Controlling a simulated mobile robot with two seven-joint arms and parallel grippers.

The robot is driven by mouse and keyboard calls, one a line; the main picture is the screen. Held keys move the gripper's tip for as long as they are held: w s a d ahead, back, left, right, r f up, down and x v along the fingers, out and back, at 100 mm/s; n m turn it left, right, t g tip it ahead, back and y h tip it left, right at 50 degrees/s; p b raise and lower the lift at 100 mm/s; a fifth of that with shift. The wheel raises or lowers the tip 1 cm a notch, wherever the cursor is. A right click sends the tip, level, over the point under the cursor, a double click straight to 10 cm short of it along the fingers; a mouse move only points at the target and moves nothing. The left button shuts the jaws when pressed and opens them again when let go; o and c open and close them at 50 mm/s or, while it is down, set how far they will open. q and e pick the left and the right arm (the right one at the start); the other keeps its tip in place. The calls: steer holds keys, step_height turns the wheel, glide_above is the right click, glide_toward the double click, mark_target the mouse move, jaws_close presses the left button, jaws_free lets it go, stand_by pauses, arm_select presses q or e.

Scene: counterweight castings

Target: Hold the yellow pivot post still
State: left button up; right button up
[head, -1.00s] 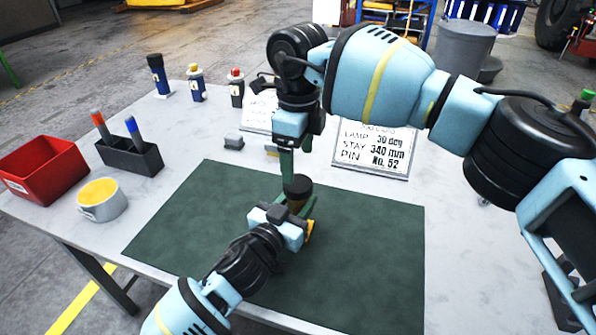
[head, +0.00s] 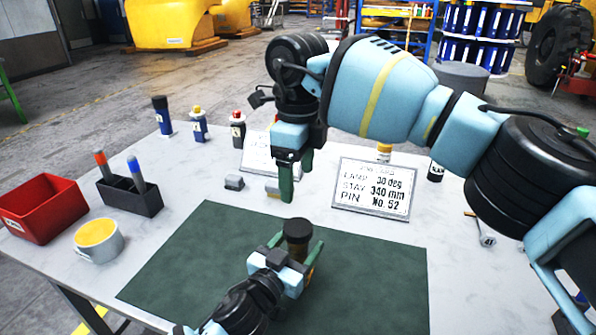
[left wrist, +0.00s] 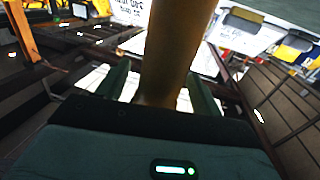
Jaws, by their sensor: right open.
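The pivot post (head: 297,246) stands above the dark green mat (head: 200,262), with a dark top and a yellow-brown shaft. Its lower part is mostly hidden by my left gripper (head: 296,252). In the left wrist view the post (left wrist: 176,50) runs between the two green fingers of my left gripper (left wrist: 162,84). Light gaps show on both sides of the post, so the fingers look open around it. My right gripper (head: 297,172) is open and empty, its fingers pointing down, behind and above the post.
A sign (head: 372,188) reads lamp 30 deg, stay 340 mm, pin No. 52. A red bin (head: 40,212), a dark pen holder (head: 132,197) and a cup (head: 98,240) with yellow contents stand on the left. Several small bottles stand at the back. The mat's right part is clear.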

mark_target(293, 253)
arm_select(q)
steer(key=shift+v, duration=3.9)
